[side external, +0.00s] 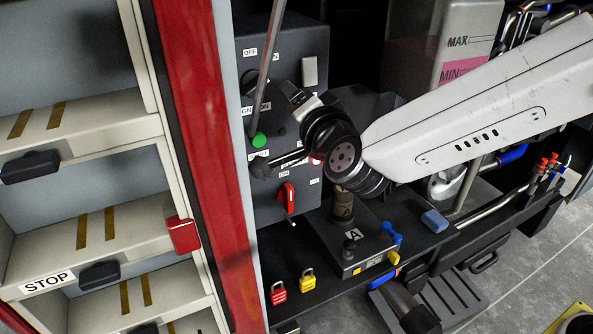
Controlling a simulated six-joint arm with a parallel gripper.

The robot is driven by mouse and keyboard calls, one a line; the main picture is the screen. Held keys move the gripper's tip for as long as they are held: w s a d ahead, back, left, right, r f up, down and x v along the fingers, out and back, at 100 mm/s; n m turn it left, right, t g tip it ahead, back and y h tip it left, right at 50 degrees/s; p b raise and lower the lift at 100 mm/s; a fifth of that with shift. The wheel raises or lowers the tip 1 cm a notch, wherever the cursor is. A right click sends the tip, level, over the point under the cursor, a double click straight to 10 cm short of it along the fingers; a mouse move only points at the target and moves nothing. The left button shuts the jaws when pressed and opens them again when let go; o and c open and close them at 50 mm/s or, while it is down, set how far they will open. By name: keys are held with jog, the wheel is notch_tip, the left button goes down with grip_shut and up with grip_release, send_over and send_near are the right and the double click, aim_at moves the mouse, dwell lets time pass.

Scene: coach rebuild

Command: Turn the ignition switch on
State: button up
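The dark switch panel (257,80) stands upright beside a red post. It carries small white labels, one reading OFF near the top and others partly covered or too small to read. A green button (258,140) and a red rotary handle (288,198) show on the panel; the handle points roughly up and down. My gripper (299,97) is in front of the panel's right half, close to it. Its fingertips are small and dark against the panel, so contact and opening are unclear.
A grey rod crosses the panel's front. Red (278,293) and yellow (307,281) padlocks lie on the dark shelf below, near a box marked A (352,252). A blue block (434,221) lies to the right. Shelves with a STOP label (47,284) stand left.

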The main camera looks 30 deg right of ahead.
jog(key=s+a+r+y, duration=0.1)
jog(key=s+a+r, duration=0.1)
jog(key=s+a, duration=0.3)
jog(key=shift+s+a+n+y, duration=0.2)
jog(key=shift+n+y, duration=0.1)
jog(key=shift+y, duration=0.1)
jog(key=shift+d+f, duration=0.1)
jog(key=shift+s, duration=0.1)
jog(key=s, duration=0.7)
jog(key=shift+s, duration=0.3)
